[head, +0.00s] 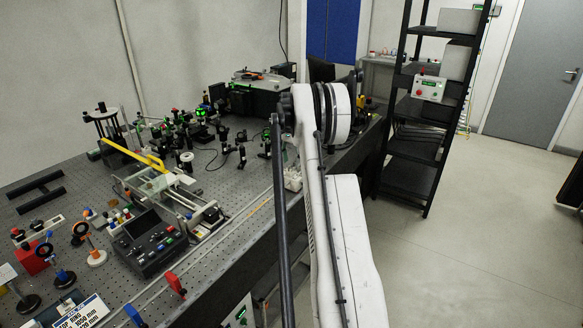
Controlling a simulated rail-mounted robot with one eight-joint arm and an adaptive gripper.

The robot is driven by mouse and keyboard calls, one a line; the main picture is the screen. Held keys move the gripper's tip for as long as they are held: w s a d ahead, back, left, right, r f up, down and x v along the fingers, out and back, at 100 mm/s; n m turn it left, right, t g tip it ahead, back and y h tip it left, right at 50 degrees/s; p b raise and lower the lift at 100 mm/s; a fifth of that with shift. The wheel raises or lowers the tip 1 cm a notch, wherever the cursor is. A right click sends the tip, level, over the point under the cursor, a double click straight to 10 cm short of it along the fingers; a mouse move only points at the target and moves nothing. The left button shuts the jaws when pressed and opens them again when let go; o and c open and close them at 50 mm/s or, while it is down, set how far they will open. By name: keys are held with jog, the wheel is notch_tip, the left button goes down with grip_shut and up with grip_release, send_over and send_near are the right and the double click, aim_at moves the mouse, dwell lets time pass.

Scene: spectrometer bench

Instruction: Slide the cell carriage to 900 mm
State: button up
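A twin-rail slide assembly (193,203) lies on the perforated optical bench (225,235), left of centre. A pale, clear-looking block (152,182) sits on it and may be the cell carriage; I cannot tell for certain. No scale reading on the rails is legible at this size. A printed card (83,314) at the bottom left bears blue and black text with "mm" figures, only partly readable. My white arm rises through the middle of the picture, right of the slide. My gripper is not distinguishable; the arm's far end is hidden behind its own joint.
A dark control box (150,243) with coloured buttons stands just in front of the slide. A yellow bar (133,154) and crowded optic mounts (200,125) stand behind. A black shelf rack (412,140) stands right; the floor (480,235) there is clear.

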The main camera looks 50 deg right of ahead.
aim_at(290, 177)
jog(key=shift+f, duration=2.1)
grip_shut()
